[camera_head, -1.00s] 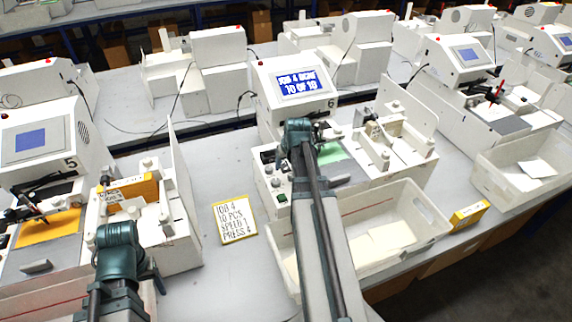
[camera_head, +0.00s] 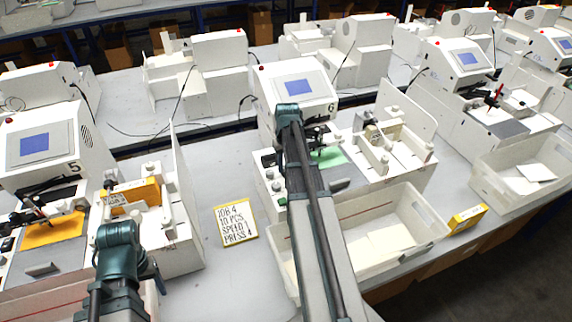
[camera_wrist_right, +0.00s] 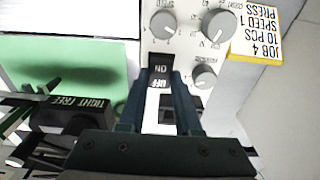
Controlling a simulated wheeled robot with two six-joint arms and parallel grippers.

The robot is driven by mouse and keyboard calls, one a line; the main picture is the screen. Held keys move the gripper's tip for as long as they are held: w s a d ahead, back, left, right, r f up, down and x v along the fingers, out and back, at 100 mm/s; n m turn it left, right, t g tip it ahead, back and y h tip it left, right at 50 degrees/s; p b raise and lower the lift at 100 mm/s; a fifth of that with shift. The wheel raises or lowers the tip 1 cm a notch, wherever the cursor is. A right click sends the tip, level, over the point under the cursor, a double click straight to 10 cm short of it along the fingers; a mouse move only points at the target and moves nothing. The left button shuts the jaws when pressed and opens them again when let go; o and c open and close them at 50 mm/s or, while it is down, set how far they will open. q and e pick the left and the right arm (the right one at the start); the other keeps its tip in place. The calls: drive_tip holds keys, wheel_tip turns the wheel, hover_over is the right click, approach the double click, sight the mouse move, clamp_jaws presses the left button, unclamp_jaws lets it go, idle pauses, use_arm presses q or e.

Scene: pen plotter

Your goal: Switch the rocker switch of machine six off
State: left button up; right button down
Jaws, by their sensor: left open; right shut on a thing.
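Machine six (camera_head: 265,112) is the white plotter at centre, marked 6, with a plain blue screen (camera_head: 299,87). In the right wrist view its black rocker switch (camera_wrist_right: 159,72), marked ON and OFF, sits between the fingers of my right gripper (camera_wrist_right: 163,84). That gripper is shut on the switch; I cannot tell which half is pressed in. In the head view my right arm hides the switch and the gripper. My left gripper (camera_head: 118,232) is at lower left, in front of machine five (camera_head: 62,158); its fingertips are hard to make out.
Grey knobs (camera_wrist_right: 205,76) surround the switch. A yellow-edged job card (camera_head: 234,222) lies on the table between the machines. A white bin (camera_head: 395,265) stands in front of machine six, with a yellow box (camera_head: 467,218) to its right. A green sheet (camera_head: 328,158) lies in the machine.

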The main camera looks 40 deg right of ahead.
drive_tip(key=c, duration=0.6)
unclamp_jaws()
drive_tip(key=shift+r, duration=0.1)
wheel_tip(320, 180, up, 14)
drive_tip(key=p, duration=1.3)
drive_tip(key=shift+s+a+f+p, duration=0.15)
drive_tip(key=shift+s+f+p, duration=0.05)
drive_tip(key=shift+s+p, duration=0.2)
